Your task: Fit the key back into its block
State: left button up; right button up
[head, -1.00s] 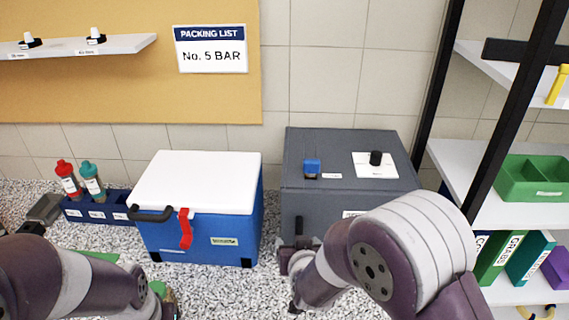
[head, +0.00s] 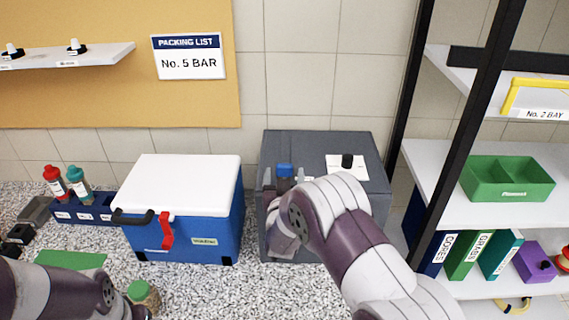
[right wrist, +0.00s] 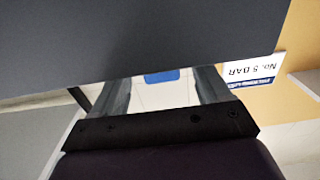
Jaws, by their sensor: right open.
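A small blue piece (head: 285,170) stands on top of the dark grey box (head: 318,145). A black knob (head: 347,160) sits on a white card on the same box. I cannot tell which of these is the key or its block. My right gripper (head: 284,184) is open and empty at the box's front left, close to the blue piece, and my arm hides part of the box. In the right wrist view the blue piece (right wrist: 161,77) shows between the two fingers, partly hidden by the box. My left arm is at the lower left, its fingers not visible.
A blue cooler (head: 190,236) with a white lid and red latch stands left of the box. A bottle rack (head: 88,210) is farther left. A black-framed shelf with a green tray (head: 508,180) rises at the right. A green-lidded jar (head: 143,295) stands near my left arm.

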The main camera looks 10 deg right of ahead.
jog(key=shift+w, duration=0.65)
jog(key=shift+w+d+f, duration=0.15)
jog(key=shift+w, duration=0.05)
jog(key=shift+s+d, duration=0.1)
jog(key=shift+s, duration=0.1)
jog(key=c, duration=1.2)
